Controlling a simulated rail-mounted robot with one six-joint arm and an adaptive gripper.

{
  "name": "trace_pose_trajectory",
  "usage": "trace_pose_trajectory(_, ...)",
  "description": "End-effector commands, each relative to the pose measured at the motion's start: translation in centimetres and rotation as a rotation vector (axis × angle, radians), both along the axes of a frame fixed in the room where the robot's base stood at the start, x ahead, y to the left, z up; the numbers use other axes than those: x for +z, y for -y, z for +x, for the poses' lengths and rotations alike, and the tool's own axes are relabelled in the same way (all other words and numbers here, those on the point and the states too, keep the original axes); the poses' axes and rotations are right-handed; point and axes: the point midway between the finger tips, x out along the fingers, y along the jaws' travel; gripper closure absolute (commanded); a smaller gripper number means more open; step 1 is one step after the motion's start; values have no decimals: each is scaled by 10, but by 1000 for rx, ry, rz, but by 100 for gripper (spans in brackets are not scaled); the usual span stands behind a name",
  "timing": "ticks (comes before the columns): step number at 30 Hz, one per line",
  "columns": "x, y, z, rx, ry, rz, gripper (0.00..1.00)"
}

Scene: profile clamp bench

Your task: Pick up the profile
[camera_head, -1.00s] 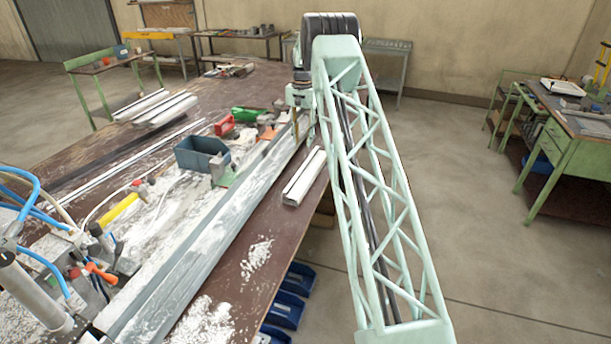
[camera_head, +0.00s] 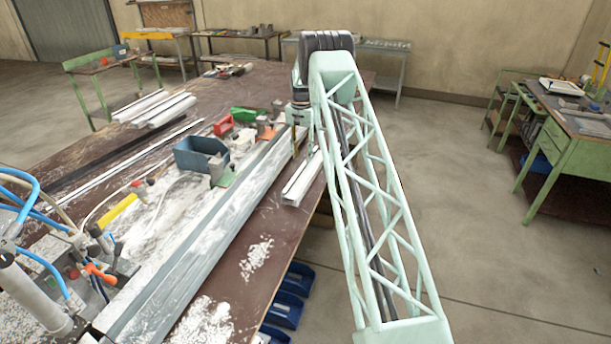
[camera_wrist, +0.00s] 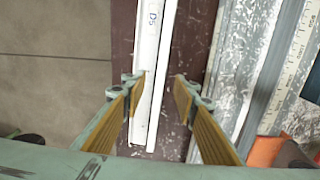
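The white profile (camera_head: 297,186) lies lengthwise on the brown bench top near its right edge, beside the long metal rail. My arm hides its far part in the head view. In the wrist view the profile (camera_wrist: 151,45) runs from the top edge down to a square end between the finger pads. It has a small blue mark. My gripper (camera_wrist: 159,80) is open over the profile, one finger on each side. The left fingertip overlaps the profile's left edge in the picture; the right one has a gap of brown bench. I cannot tell the height or any contact.
The metal rail (camera_head: 205,235) runs along the bench left of the profile. A blue-grey bin (camera_head: 200,156) and small tools stand beyond it. More profiles (camera_head: 155,108) lie at the back left. Open floor is right of the bench; blue bins (camera_head: 287,309) sit below its edge.

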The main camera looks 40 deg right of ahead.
Motion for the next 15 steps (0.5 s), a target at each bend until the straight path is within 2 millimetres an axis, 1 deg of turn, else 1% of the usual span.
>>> trace_pose_trajectory(3,-4,0,0,0,0,0,73)
trace_pose_trajectory(15,-6,0,0,0,0,0,73)
